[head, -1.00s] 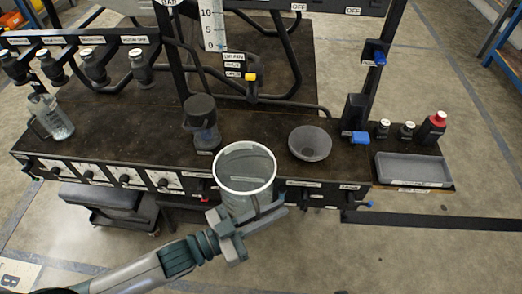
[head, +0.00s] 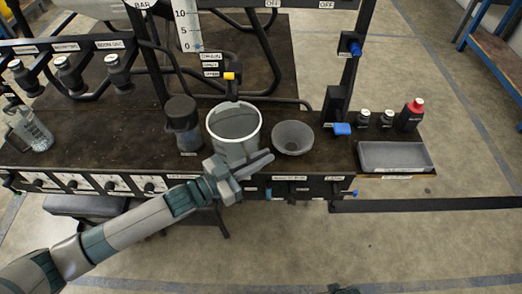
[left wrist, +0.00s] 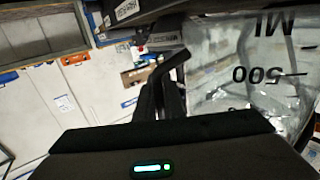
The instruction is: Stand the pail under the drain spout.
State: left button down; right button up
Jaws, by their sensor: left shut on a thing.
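The pail (head: 234,122), a clear-walled grey vessel with a white rim, is upright over the front part of the dark bench. My left gripper (head: 245,172) is shut on its near side. In the left wrist view, a clear wall with a 500 ML marking (left wrist: 245,75) fills the right, beside the dark fingers (left wrist: 163,88). The drain spout (head: 232,86), with a yellow handle, is just behind the pail's rim. The pail's base is hidden by my gripper, so I cannot tell whether it touches the bench. Only a small part of my right arm shows at the bottom edge.
A dark-lidded jar (head: 182,125) stands close left of the pail, and a grey bowl (head: 293,137) close right.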

jog(key=shift+w+r, duration=0.1)
jog(key=shift+w, duration=0.15)
pick_arm(q)
jog(key=w, duration=0.3)
jog(key=shift+w+f, duration=0.25)
jog(key=shift+f, duration=0.45)
pick_arm(e)
jog(key=shift+s+f, duration=0.4)
pick_arm(q)
jog(key=shift+f, duration=0.15)
jog(key=c, duration=1.9)
grip_release()
jog(key=shift+o, duration=0.2)
pick_arm(e)
jog(key=shift+w+r, duration=0.2)
jog(key=shift+r, duration=0.2)
